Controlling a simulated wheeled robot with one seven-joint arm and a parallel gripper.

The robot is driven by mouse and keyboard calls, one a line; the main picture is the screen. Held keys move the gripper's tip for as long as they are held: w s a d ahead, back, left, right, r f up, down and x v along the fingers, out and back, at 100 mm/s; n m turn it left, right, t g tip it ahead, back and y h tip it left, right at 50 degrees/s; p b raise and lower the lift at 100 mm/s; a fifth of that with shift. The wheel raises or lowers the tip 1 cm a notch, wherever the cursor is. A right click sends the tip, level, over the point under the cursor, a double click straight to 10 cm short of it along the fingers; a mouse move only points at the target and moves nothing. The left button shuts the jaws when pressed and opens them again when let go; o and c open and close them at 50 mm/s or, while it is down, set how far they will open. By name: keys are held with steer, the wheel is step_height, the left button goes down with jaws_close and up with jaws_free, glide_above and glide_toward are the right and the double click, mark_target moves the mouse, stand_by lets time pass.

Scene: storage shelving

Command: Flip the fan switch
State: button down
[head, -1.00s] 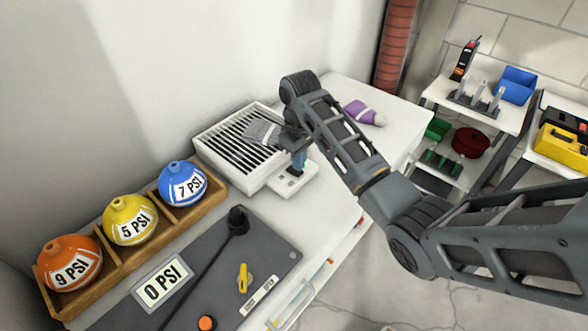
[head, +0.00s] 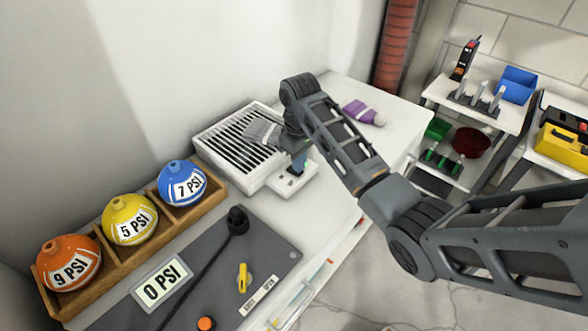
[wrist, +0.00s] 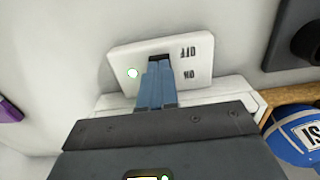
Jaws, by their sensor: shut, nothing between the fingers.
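The fan (head: 215,137) is a white box with a dark slatted grille on the counter against the wall. Its white switch plate (head: 293,184) sits at the fan's front right corner. In the wrist view the plate (wrist: 200,72) shows a lit greenish-white lamp (wrist: 133,73) at left and dark lettering at right. My gripper (wrist: 158,68) is shut, its blue fingertips together at the dark switch slot in the middle of the plate. It also shows over the plate in the head view (head: 299,165). The fingers hide most of the switch, so its position cannot be told.
A wooden rack (head: 215,203) holds orange, yellow and blue PSI balls left of the fan. A dark panel (head: 215,262) with a yellow lever (head: 243,278) lies in front. A purple bottle (head: 362,112) lies behind my arm. The counter right of the plate is clear.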

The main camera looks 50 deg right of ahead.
steer(key=shift+f, duration=0.6)
steer(key=shift+r, duration=0.15)
step_height(320, 180, up, 4)
steer(key=p, duration=0.4)
steer(key=shift+r+p, duration=0.25)
steer(key=shift+p, duration=0.15)
steer(key=shift+r, duration=1.15)
